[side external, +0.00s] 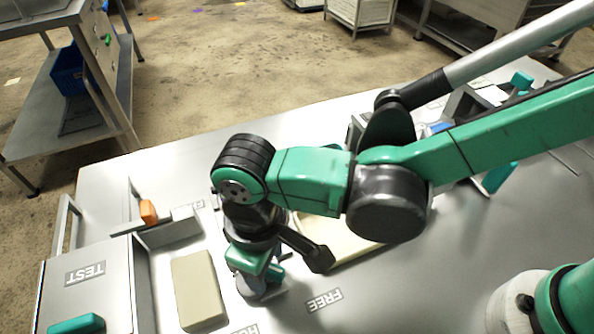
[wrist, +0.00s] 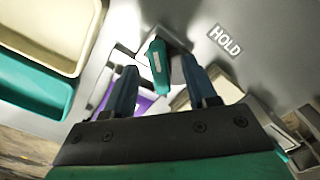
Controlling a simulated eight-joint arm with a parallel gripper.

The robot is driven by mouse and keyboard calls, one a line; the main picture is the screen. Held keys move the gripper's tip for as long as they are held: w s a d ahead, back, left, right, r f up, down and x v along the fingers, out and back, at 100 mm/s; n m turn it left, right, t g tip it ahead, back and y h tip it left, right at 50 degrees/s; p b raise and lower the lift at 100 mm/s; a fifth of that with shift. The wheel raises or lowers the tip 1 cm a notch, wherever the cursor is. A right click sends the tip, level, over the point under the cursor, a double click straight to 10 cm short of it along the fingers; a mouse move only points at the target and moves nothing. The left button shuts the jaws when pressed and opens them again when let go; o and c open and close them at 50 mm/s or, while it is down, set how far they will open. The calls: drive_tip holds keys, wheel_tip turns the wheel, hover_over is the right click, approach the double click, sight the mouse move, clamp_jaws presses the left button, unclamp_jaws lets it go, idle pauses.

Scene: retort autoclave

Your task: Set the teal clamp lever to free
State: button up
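The teal clamp lever (wrist: 157,58) shows in the wrist view, on a pale metal mount. Its free end points back towards my gripper. My gripper (wrist: 160,72) is open, with one dark finger on each side of the lever in the picture; whether either touches it I cannot tell. The HOLD label (wrist: 226,40) lies to the right of the lever. In the side view my gripper (side external: 262,288) points down at the bench, hiding most of the lever. The FREE label (side external: 324,300) is to its right, and a HOLD label (side external: 245,329) is partly cut off below.
A beige block (side external: 198,290) stands just left of my gripper. Further left are a TEST box (side external: 98,285) with a teal handle (side external: 76,324) and an orange-tipped lever (side external: 148,212). A cream tray (side external: 345,252) lies behind my arm. The bench right of FREE is clear.

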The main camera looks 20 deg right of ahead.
drive_tip(key=shift+r, duration=2.85)
drive_tip(key=shift+w+d+r, duration=0.1)
drive_tip(key=shift+w+d, duration=0.1)
drive_tip(key=shift+d, duration=0.1)
drive_tip(key=w+d+r+m+t+y, duration=0.1)
drive_tip(key=w+d+r+m, duration=0.15)
drive_tip(key=d, duration=0.35)
drive_tip(key=w+d+r+m+t, duration=0.1)
drive_tip(key=w+d+m+t, duration=0.15)
drive_tip(key=d, duration=0.45)
drive_tip(key=d+m+t, duration=0.1)
drive_tip(key=d, duration=0.4)
drive_tip(key=d+m+t, duration=0.1)
drive_tip(key=d, duration=0.4)
drive_tip(key=s+d+m+t+h, duration=0.1)
drive_tip(key=d+m, duration=0.1)
drive_tip(key=d, duration=0.3)
drive_tip(key=shift+d+r+t, duration=0.2)
drive_tip(key=shift+d+t, duration=0.05)
drive_tip(key=shift+t, duration=0.1)
